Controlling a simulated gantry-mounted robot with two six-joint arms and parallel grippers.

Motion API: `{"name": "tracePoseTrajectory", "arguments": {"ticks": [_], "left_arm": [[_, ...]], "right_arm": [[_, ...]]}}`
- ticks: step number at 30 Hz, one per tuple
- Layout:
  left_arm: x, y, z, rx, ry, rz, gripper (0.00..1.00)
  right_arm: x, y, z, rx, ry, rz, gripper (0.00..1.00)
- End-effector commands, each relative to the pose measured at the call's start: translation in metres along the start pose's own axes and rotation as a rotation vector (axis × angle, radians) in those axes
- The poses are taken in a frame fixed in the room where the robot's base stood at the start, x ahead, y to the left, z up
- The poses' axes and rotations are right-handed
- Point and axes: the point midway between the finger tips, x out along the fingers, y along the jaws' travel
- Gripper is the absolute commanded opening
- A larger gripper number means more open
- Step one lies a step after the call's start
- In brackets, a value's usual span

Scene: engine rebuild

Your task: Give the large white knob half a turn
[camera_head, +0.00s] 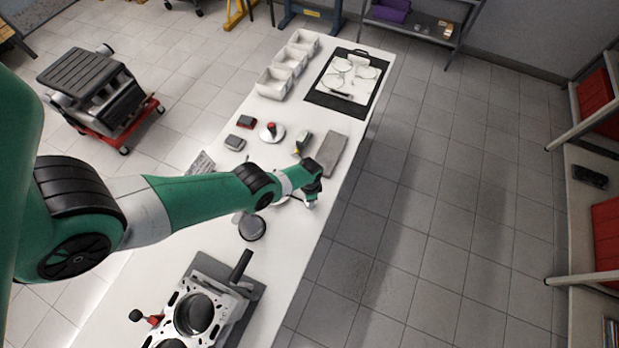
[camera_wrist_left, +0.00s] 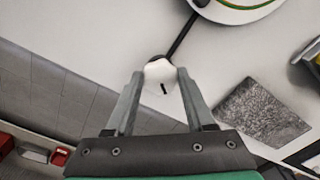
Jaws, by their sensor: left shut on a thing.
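The large white knob (camera_wrist_left: 161,75) is in the middle of the left wrist view, with a short dark mark on its face. My left gripper (camera_wrist_left: 159,88) has one finger on each side of the knob and is shut on it. In the head view my left gripper (camera_head: 309,196) is low over the right edge of the white table, and my wrist hides most of the knob there. My right gripper is in neither view.
A dark bar runs from the knob to a round white part with a green ring (camera_wrist_left: 238,8). A grey slab (camera_head: 330,154) lies beyond my gripper. An engine block (camera_head: 195,315) stands at the near end of the table (camera_head: 290,270). Floor is clear to the right.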

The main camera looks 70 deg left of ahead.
Motion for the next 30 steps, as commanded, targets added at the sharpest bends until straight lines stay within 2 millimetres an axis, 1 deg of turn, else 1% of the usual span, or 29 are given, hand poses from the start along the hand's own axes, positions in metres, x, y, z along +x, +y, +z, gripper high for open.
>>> {"name": "tracePoseTrajectory", "arguments": {"ticks": [30], "left_arm": [[0.0009,0.0031,-0.0014,-0.961,0.001,-0.001,0.00]], "right_arm": [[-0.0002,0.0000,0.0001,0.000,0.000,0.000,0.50]]}}
